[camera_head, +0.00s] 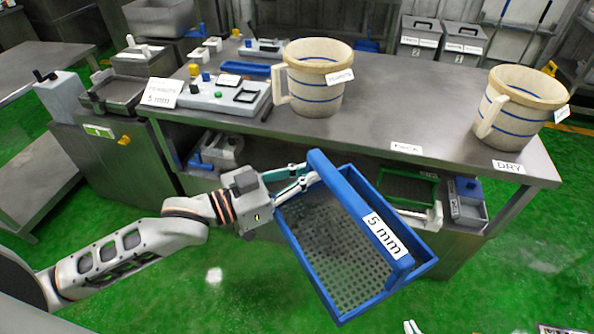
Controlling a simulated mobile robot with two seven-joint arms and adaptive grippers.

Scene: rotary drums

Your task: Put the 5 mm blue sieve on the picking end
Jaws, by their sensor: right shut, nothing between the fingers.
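The blue sieve (351,179), a blue frame with a perforated mesh floor and a "5 mm" label, hangs tilted in the air in front of the bench. My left gripper (308,177) is closed at the sieve's upper left side; the exact contact is partly hidden by the frame. A label that seems to read "PICK" (406,148) is on the front edge of the bench (420,110), behind and above the sieve. Only a small tip of my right gripper (411,327) shows at the bottom edge, shut and empty, apart from the sieve.
Two striped jugs stand on the bench, one at the middle (312,95) and one at the right (510,115) near the "DRY" label (509,166). A control box (215,97) and a "5 mm" sign (161,92) are at the left. A green-framed sieve (408,174) is on the shelf below.

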